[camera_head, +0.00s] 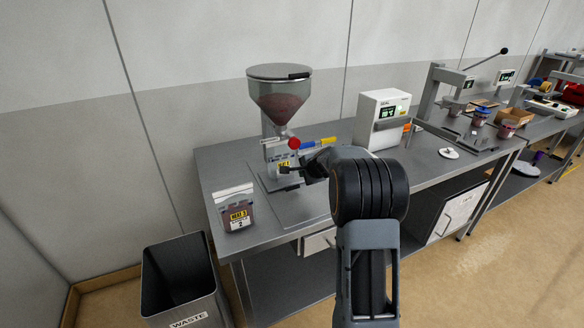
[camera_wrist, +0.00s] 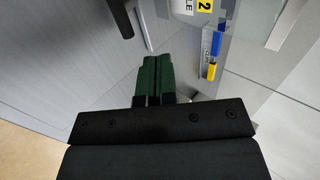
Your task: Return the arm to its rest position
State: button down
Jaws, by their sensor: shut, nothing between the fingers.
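My gripper (camera_head: 287,169) is at the end of my bent arm, over the grey workbench (camera_head: 222,154), in front of the base of the hopper machine (camera_head: 280,95). In the wrist view its two green fingers (camera_wrist: 153,80) are together with nothing between them. The hopper machine has a dark-filled clear funnel, a red knob, and a blue and yellow handle, which also shows in the wrist view (camera_wrist: 214,52). My arm hides part of the bench.
A labelled pouch (camera_head: 236,210) stands at the bench's left front. A waste bin (camera_head: 180,275) stands on the floor below. A white sealing unit (camera_head: 382,118) is right of the hopper. A lever press (camera_head: 435,95) and several cups are farther right.

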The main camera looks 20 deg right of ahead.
jog(key=s+f+n, duration=0.1)
jog(key=s+a+f+n+g, duration=0.1)
jog(key=s, duration=0.1)
jog(key=s+a+f+n+g+y, duration=0.1)
jog(key=shift+s+a+f, duration=0.2)
jog(key=shift+s+f, duration=0.05)
jog(key=shift+s, duration=0.15)
jog(key=s+a+n, duration=0.1)
jog(key=s+n+g, duration=0.1)
jog(key=s+a, duration=0.1)
jog(key=s, duration=0.1)
jog(key=shift+a+n+g+y, duration=0.3)
jog(key=shift+a+n+y, duration=0.05)
jog(key=shift+n+y, duration=0.05)
jog(key=s+a+r+n, duration=0.2)
jog(key=s+a+n, duration=0.2)
jog(key=s, duration=0.4)
jog(key=s+a+r+n+g+h, duration=0.1)
jog(key=s+a+r+n, duration=0.2)
jog(key=s, duration=0.5)
jog(key=s+a+r+n+g+h, duration=0.1)
jog(key=s+a+r+n, duration=0.2)
jog(key=s, duration=0.5)
jog(key=shift+s+a+n, duration=0.3)
jog(key=shift+a+n, duration=0.6)
jog(key=shift+a, duration=0.35)
